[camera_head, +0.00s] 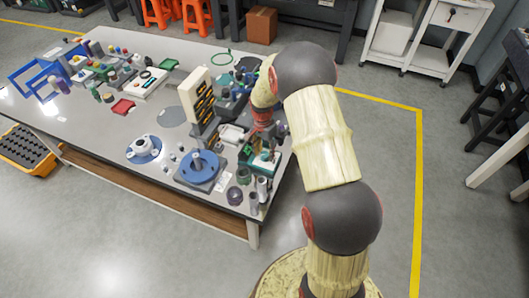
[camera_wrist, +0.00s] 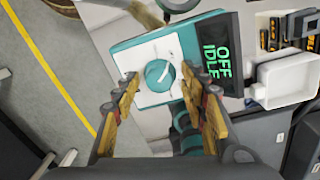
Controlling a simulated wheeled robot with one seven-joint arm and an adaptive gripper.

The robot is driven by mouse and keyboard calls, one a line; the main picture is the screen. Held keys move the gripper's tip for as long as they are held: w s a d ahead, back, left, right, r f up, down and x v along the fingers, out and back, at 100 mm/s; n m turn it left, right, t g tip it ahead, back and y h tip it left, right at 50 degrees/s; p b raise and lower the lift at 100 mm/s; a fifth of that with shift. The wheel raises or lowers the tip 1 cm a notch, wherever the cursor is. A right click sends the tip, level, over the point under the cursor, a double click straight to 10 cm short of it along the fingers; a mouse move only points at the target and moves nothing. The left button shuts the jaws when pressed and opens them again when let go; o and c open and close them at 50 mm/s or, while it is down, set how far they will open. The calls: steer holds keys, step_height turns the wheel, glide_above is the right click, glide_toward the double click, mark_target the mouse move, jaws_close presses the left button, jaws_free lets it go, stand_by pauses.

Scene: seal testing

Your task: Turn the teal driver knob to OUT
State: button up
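The teal driver knob (camera_wrist: 159,75) is round with a pale pointer line and sits on the white face of a teal driver box (camera_wrist: 118,46). The box's dark screen (camera_wrist: 216,45) reads "OFF" and "IDLE" in green. In the wrist view my gripper (camera_wrist: 162,92) is open, one finger on each side of the knob's lower part. I cannot tell whether the fingertips touch it. In the head view the teal box (camera_head: 262,166) is at the table's right end, below my wrist, and the knob is too small to make out.
A white tray (camera_wrist: 286,80) stands right of the box, with dark and yellow parts behind it. In the head view, blue round fixtures (camera_head: 200,165) and small cylinders (camera_head: 262,186) crowd the near table edge. Open floor lies beyond the table's right edge.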

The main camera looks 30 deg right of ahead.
steer(key=c, duration=1)
steer(key=shift+n, duration=0.3)
steer(key=n+p, duration=0.2)
steer(key=n, duration=0.1)
steer(key=shift+r, duration=0.1)
steer(key=shift+n+p, duration=0.95)
steer(key=shift+n, duration=1.15)
steer(key=o, duration=1.2)
steer(key=shift+c, duration=0.2)
